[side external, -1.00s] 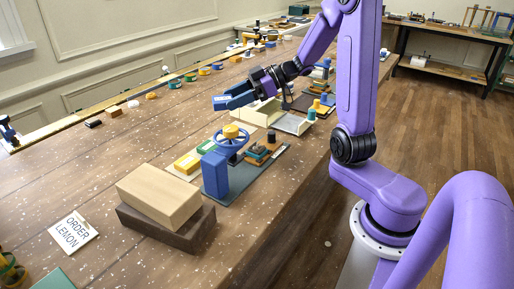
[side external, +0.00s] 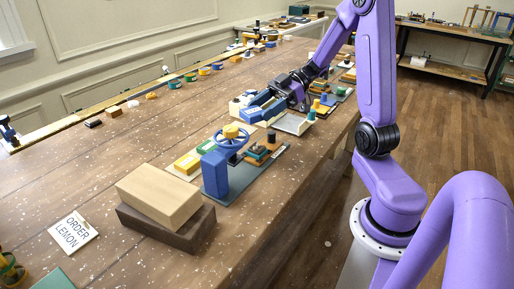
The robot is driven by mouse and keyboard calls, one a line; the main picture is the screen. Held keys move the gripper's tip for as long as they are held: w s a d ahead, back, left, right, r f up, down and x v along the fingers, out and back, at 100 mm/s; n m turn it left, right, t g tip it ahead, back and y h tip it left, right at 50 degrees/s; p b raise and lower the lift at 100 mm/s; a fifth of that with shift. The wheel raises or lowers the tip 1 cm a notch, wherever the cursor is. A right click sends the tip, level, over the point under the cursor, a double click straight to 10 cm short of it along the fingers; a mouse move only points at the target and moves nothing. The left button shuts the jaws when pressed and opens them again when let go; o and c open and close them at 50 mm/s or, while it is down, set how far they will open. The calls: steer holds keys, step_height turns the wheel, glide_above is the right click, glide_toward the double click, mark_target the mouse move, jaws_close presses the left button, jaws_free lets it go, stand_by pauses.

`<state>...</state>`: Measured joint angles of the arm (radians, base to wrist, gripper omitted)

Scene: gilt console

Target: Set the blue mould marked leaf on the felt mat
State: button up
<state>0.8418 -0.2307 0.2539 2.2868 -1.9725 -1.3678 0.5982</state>
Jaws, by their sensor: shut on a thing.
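My gripper (side external: 281,97) is shut on a blue block (side external: 260,110), which looks like the blue mould. It is just over or at the cream-walled tray (side external: 290,124) in the middle of the table; I cannot tell if it touches. No leaf mark is readable on it from here. A pale mat (side external: 177,175) carries a yellow block (side external: 187,163) and a green block (side external: 205,147), left of the blue hand-wheel press (side external: 214,172). I cannot tell whether this is the felt mat. A green flat sheet (side external: 55,280) shows at the bottom left edge.
A pale wooden block (side external: 158,196) lies on a dark brown one (side external: 180,236) in front. A card reading ORDER LEMON (side external: 73,231) lies left. Small coloured pieces line the table's back edge. The table between them and the press is clear.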

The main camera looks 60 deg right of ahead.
steer(key=shift+f, duration=0.1)
steer(key=shift+f, duration=4.75)
steer(key=shift+f, duration=0.1)
steer(key=o, duration=1.1)
steer(key=shift+d, duration=0.1)
steer(key=v, duration=1.6)
steer(key=shift+s, duration=0.25)
steer(key=shift+o, duration=0.3)
steer(key=shift+s+d+r, duration=0.2)
steer(key=shift+d, duration=0.3)
